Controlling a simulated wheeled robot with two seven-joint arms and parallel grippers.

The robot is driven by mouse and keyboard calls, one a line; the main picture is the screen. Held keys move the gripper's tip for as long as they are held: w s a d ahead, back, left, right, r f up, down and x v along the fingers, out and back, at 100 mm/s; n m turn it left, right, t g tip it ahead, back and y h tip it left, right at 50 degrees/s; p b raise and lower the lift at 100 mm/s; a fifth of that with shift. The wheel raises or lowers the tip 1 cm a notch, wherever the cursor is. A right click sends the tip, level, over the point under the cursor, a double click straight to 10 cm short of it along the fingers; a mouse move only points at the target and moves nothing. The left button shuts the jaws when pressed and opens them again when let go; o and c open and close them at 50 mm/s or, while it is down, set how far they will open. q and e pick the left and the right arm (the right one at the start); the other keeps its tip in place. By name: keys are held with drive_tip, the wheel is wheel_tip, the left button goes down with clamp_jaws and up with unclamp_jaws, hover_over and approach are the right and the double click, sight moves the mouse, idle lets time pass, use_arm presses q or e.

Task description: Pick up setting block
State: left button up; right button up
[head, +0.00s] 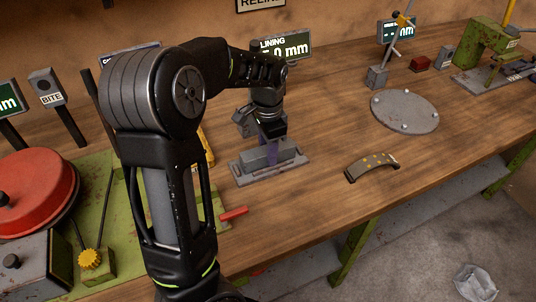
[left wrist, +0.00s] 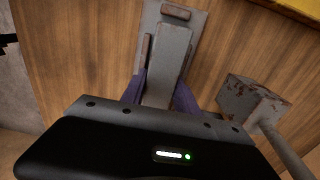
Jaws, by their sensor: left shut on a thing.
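The setting block (head: 270,154) is a grey metal block on a flat grey base plate (head: 243,181) on the wooden bench. My left gripper (head: 270,146) is above it, pointing down, with its purple fingers shut on the block. In the left wrist view the long grey block (left wrist: 168,65) runs between the purple fingers (left wrist: 160,92); the gripper body hides its near end. The block appears to be in its place on the plate; I cannot tell whether it touches it. My right gripper is not in view.
A curved lining shoe (head: 372,167) lies to the right of the plate. A round grey plate (head: 404,111) is farther back. A red drum (head: 35,190) on a green machine stands at left. A "LINING" display (head: 285,47) is behind. Bare bench lies between plate and shoe.

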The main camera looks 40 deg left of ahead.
use_arm(q)
clamp_jaws()
idle(0.7)
